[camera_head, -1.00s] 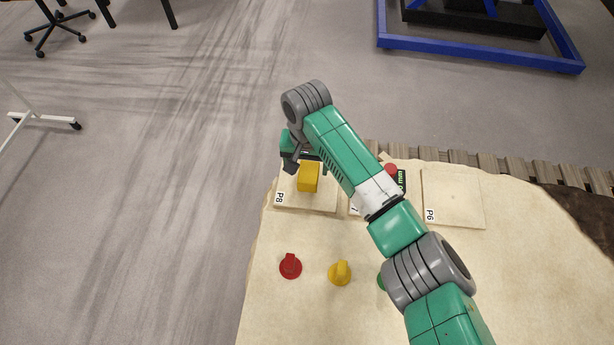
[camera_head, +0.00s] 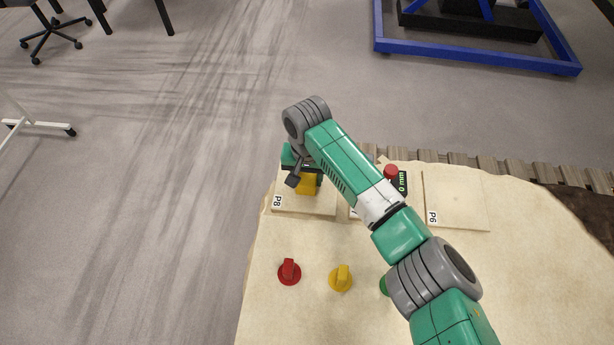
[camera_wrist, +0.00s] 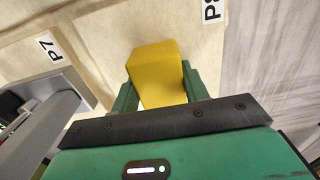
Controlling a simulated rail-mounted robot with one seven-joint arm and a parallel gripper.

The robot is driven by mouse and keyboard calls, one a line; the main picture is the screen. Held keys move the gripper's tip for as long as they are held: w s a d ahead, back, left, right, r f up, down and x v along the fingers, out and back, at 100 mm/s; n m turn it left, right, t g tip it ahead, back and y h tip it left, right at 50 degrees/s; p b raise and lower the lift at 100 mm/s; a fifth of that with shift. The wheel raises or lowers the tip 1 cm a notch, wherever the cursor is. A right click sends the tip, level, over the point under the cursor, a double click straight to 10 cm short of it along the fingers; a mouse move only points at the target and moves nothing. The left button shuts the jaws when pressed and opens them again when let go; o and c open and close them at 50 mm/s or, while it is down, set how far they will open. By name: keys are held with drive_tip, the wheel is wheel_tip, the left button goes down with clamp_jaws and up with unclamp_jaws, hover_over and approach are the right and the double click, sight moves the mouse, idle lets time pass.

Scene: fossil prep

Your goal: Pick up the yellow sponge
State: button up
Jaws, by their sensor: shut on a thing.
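The yellow sponge (camera_head: 306,187) is a block over the pad marked P8 (camera_head: 300,208), at the left end of the table. In the wrist view the sponge (camera_wrist: 157,72) sits between the two green fingers of my gripper (camera_wrist: 160,92), which are shut on its sides. In the head view my gripper (camera_head: 306,178) is above the sponge and hides its upper part. I cannot tell whether the sponge touches the pad.
Red (camera_head: 289,271), yellow (camera_head: 341,278) and partly hidden green (camera_head: 384,286) knobs stand at the front. A device with a red button (camera_head: 391,172) and a "0 mm" display (camera_head: 402,182) is to the right. Pad P6 (camera_head: 458,200) is bare.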

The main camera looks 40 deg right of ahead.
sight(307, 175)
wheel_tip(307, 175, up, 10)
drive_tip(key=p, duration=0.4)
